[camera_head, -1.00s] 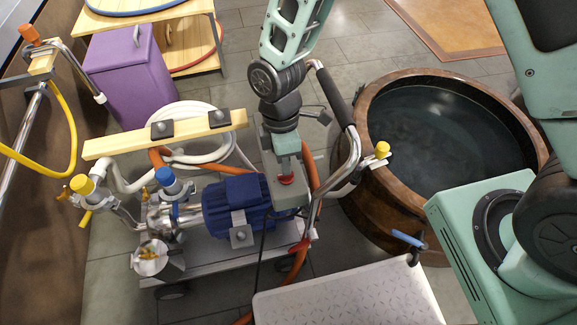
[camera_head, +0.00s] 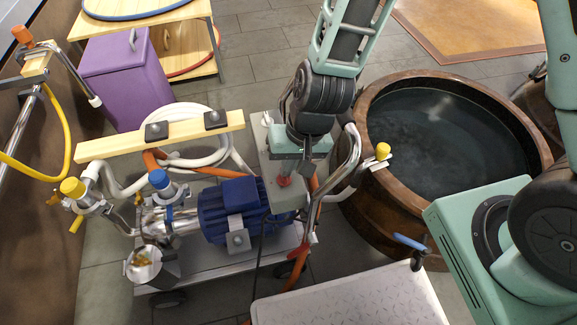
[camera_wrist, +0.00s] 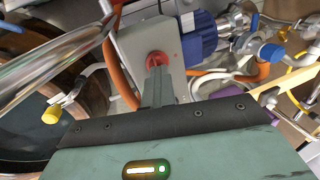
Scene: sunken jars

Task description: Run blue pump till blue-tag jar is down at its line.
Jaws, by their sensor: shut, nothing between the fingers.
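The blue pump (camera_head: 228,208) is a blue motor on a low grey cart. A grey control box with a red button (camera_head: 283,181) stands at its right end. My gripper (camera_wrist: 158,78) is shut and empty. In the wrist view its fingers point at the red button (camera_wrist: 157,59) and overlap its lower edge; I cannot tell whether they touch. A wide brown jar (camera_head: 372,205) with dark water stands right of the pump. I see no blue tag or level line on it.
A blue-capped valve (camera_head: 160,180) and a yellow-capped valve (camera_head: 73,188) sit on the pump's pipes. A bent metal handle (camera_head: 345,160) rises beside the control box. A yellow-capped fitting (camera_head: 383,151) is at the jar's rim. A pale plate (camera_head: 350,298) lies in front.

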